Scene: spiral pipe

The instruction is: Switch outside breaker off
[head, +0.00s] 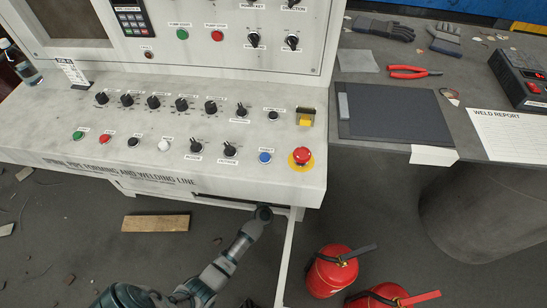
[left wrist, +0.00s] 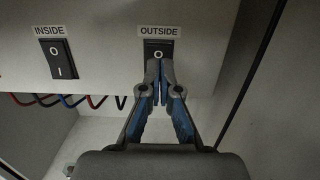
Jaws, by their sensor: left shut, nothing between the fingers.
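In the left wrist view, a black rocker switch, the outside breaker (left wrist: 158,46), sits on a pale panel under a label reading OUTSIDE. Its upper part with an O mark shows; my fingers hide the lower part. My left gripper (left wrist: 160,66) is shut and empty, its tips at the lower part of this switch; whether they touch it I cannot tell. To the left is the inside breaker (left wrist: 58,59), a similar switch with O above and I below. In the head view my left arm (head: 240,240) reaches under the front of the console; its gripper is hidden there. My right gripper is not in view.
The control console (head: 160,178) overhangs my left arm. Red and blue wires (left wrist: 70,100) run below the switches. Two red fire extinguishers (head: 330,272) stand on the floor at the right of the arm. A wooden plank (head: 155,223) lies on the floor to the left.

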